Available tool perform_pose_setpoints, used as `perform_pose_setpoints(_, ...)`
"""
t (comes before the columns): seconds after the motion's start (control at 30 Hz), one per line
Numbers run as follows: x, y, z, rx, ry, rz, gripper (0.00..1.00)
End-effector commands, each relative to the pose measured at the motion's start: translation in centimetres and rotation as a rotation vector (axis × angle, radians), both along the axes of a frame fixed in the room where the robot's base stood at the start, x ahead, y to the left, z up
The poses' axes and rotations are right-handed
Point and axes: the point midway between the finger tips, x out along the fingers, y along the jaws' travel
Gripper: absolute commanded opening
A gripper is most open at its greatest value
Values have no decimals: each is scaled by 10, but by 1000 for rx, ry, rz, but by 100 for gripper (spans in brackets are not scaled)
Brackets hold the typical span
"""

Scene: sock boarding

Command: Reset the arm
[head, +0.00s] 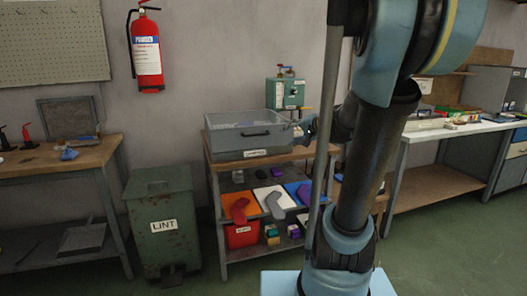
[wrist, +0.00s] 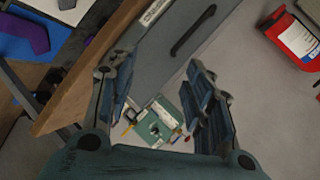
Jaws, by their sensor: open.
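My arm rises through the right half of the head view, in front of the benches. My gripper (wrist: 160,72) is open in the wrist view, with its two blue-grey fingers spread apart and nothing between them. In the head view only a small part of the gripper shows, at the right end of the grey lidded box (head: 235,143); the arm hides the rest. The box also shows in the wrist view, beyond the fingers, with its dark handle (wrist: 193,30). I cannot tell how far the fingers are from it.
A wooden shelf bench (head: 280,160) carries the box, with socks on boards below. A green machine (head: 285,93) is behind it. A green LINT bin (head: 162,205) stands left, and a fire extinguisher (head: 147,50) hangs on the wall. A white-topped bench (head: 425,135) is at right.

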Motion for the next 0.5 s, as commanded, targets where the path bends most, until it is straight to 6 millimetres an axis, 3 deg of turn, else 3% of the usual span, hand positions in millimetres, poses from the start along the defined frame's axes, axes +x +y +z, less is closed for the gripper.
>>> perform_pose_setpoints(0.23, -91, 11, -59, -270, 133, 161, 47)
perform_pose_setpoints(0.5, -187, -11, -123, -565, 297, 302, 47)
